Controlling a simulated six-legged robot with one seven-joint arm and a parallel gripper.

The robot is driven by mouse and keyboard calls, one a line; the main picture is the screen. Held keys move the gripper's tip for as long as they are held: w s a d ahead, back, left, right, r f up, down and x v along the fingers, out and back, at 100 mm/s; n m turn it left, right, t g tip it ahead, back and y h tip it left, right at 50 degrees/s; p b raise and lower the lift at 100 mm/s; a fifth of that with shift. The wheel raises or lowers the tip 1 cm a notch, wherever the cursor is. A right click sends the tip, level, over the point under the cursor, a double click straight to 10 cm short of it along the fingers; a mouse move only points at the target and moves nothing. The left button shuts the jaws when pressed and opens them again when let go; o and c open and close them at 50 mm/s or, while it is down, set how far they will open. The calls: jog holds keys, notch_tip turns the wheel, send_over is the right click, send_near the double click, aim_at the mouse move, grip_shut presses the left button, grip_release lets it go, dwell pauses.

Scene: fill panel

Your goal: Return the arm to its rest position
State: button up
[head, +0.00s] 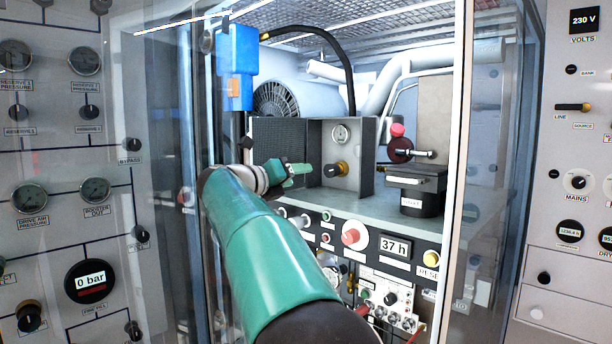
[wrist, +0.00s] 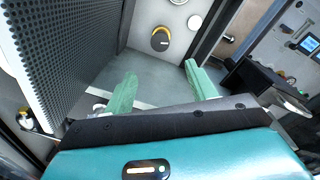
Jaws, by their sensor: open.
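My green arm reaches up and forward into the open cabinet in the head view. My gripper (head: 296,172) is in front of the grey box housing with the gauge. In the wrist view my gripper (wrist: 160,88) has its two green fingers spread wide apart. Nothing is between them but the bare grey shelf surface (wrist: 150,75). A black and yellow knob (wrist: 160,38) on the housing's back panel lies beyond the fingertips. The same knob shows in the head view (head: 341,169), just right of my gripper.
A dark perforated panel (wrist: 65,40) stands close to my gripper's left. A black cylindrical device with a lever (head: 415,190) and a red knob (head: 397,130) stand to the right. Below is a control panel with a red button (head: 351,237). Glass cabinet sides flank the opening.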

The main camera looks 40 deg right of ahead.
jog(key=shift+s+a, duration=0.1)
jog(key=shift+a, duration=0.3)
jog(key=w+a+r+n+t+y, duration=0.1)
jog(key=a+r+n+t, duration=0.2)
jog(key=a+n+t, duration=0.35)
jog(key=w+a+r+n+t+y, duration=0.2)
jog(key=a+n+t, duration=0.4)
jog(key=n, duration=0.2)
jog(key=s+a+f+n+t+y, duration=0.1)
jog(key=s+a+f+n+y, duration=0.1)
jog(key=a+f+n+y, duration=0.5)
jog(key=s+a+f+n+t+y, duration=0.1)
jog(key=s+a+f+n+y, duration=0.15)
jog(key=a+n+y, duration=0.5)
jog(key=s+a+f+n+g+y, duration=0.1)
jog(key=s+a+f+n+g, duration=0.5)
jog(key=s+f+n, duration=0.55)
jog(key=s+f+n+g+h, duration=0.1)
jog(key=s+f+n+g, duration=0.4)
jog(key=s+f, duration=0.9)
notch_tip(320, 180, down, 3)
jog(key=shift+a+r, duration=0.1)
jog(key=shift+a, duration=0.15)
